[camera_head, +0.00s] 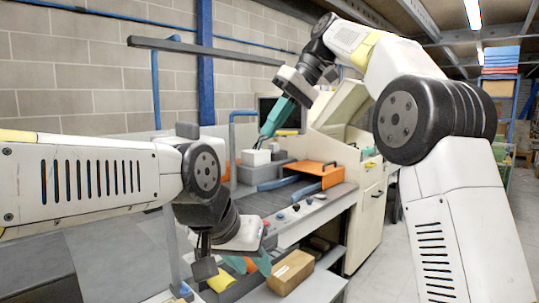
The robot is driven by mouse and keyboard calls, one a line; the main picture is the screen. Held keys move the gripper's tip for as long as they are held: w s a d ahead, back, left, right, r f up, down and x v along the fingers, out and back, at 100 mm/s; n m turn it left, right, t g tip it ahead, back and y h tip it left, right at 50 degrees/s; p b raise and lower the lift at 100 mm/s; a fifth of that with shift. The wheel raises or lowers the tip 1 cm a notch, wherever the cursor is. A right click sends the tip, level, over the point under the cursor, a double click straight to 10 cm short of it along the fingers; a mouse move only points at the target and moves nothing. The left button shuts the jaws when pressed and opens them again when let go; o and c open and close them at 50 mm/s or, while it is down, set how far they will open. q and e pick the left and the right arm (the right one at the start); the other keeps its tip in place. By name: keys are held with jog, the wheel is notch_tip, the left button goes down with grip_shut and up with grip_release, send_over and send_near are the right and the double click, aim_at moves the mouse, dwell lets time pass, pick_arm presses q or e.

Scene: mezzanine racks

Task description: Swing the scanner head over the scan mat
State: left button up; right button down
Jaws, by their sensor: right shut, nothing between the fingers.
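My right gripper (264,138) reaches down from the upper right with teal fingers. It is shut and empty, its tips above or in front of a white block (256,157) on the bench; I cannot tell if they touch. My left gripper (264,245) is low at the front edge of the bench, mostly hidden behind its own wrist, so its opening is unclear. A blue bent post (232,150) with a short arm on top stands left of the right gripper. I cannot clearly make out a scanner head. A dark surface (262,201) on the bench may be the scan mat.
An orange box (307,174) sits on the bench to the right, near a beige cabinet (369,220). A cardboard box (291,272) and a yellow item (222,281) lie on the lower shelf. A dark overhead bar (205,50) crosses the upper left. Open floor shows at right.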

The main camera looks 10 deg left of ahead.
jog(key=s+a+f+n, duration=0.1)
jog(key=s+a+f, duration=0.3)
jog(key=a+f, duration=0.3)
jog(key=shift+a+y, duration=0.4)
jog(key=shift+s, duration=0.1)
